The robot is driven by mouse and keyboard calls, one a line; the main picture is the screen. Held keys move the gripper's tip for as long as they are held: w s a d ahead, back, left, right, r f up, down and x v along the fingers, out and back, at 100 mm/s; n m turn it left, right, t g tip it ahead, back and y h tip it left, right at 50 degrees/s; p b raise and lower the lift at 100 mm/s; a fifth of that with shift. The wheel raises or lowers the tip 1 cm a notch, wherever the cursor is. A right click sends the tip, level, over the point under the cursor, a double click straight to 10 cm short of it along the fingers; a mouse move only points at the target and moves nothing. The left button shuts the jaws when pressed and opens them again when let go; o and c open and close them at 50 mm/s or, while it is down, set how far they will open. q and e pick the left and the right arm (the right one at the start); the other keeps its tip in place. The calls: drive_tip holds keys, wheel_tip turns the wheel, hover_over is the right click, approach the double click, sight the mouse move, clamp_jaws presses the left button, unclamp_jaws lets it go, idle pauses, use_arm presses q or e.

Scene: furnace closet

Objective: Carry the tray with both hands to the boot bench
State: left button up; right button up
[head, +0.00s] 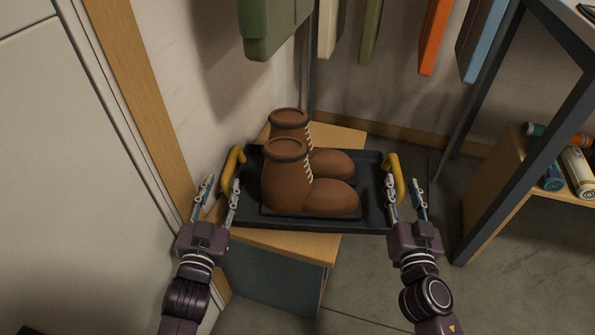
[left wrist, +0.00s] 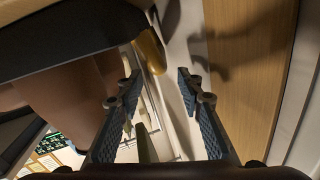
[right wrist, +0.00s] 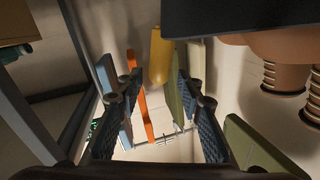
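The black tray (head: 375,215) with two yellow handles holds a pair of brown boots (head: 285,185). It sits over the wooden top of the boot bench (head: 300,246) and overhangs it on the right; contact beneath is hidden. My left gripper (head: 222,184) is open at the left handle (head: 232,166). In the left wrist view that handle (left wrist: 151,50) shows just beyond the fingertips, not clasped. My right gripper (head: 404,184) is open at the right handle (head: 397,176). In the right wrist view that handle (right wrist: 160,55) lies ahead between the open fingers.
A wall with wooden trim (head: 140,90) is close on the left. Coats (head: 435,35) hang above and behind the tray. A dark metal frame (head: 520,160) and a shelf with bottles (head: 577,170) stand right. Floor (head: 390,290) is clear in front right.

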drive_tip(key=s, duration=0.6)
drive_tip(key=shift+s, duration=0.3)
